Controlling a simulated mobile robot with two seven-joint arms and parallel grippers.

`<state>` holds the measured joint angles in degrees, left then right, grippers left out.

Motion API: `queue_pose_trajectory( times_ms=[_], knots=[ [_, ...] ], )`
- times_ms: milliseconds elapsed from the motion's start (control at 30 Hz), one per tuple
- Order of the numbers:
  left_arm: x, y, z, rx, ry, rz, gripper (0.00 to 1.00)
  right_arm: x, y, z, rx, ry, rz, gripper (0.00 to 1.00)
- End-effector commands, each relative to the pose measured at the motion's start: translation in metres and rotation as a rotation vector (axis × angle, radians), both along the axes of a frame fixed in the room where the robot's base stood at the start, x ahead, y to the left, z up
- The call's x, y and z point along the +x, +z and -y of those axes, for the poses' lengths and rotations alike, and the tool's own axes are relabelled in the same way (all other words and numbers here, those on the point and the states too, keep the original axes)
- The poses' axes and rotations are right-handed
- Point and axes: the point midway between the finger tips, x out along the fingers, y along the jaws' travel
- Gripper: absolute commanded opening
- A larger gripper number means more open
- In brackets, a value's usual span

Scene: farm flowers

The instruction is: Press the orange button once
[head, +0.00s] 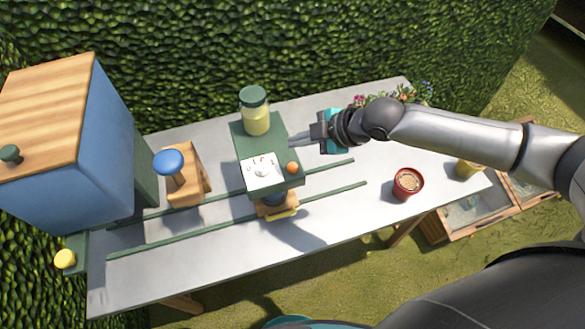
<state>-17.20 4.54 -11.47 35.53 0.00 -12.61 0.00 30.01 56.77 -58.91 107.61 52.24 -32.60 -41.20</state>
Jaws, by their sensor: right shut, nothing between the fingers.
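The small orange button (293,168) sits on the right front side of a dark green machine box (258,144), beside a white dial plate (260,176). My right gripper (294,147) comes in from the right, shut and empty. Its fingertips are just right of the green box, a little above the button in the picture. I cannot tell whether the fingertips touch the box; they look apart from the button. My left gripper does not show.
A jar (256,112) tops the box. Green rails (230,212) cross the grey table (220,280). A blue-topped wooden stand (180,175) and large blue cabinet (55,145) stand left.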

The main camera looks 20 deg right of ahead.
Motion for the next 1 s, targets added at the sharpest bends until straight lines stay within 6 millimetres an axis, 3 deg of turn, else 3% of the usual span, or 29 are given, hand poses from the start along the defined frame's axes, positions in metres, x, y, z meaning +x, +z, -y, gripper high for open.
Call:
queue_pose_trajectory(
  times_ms=[33, 300, 500, 1000],
  knots=[
    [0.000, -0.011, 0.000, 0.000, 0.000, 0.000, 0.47, 0.000, -0.010, 0.000, 0.000, 0.000, 0.000, 0.00],
    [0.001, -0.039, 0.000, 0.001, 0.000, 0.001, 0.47, 0.000, -0.037, 0.000, -0.001, -0.001, 0.001, 0.00],
    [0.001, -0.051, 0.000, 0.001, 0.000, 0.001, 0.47, 0.000, -0.056, 0.000, 0.000, -0.001, 0.001, 0.00],
    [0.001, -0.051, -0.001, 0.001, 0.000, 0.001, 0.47, 0.000, -0.058, 0.000, 0.000, -0.001, 0.001, 0.00]
  ],
)
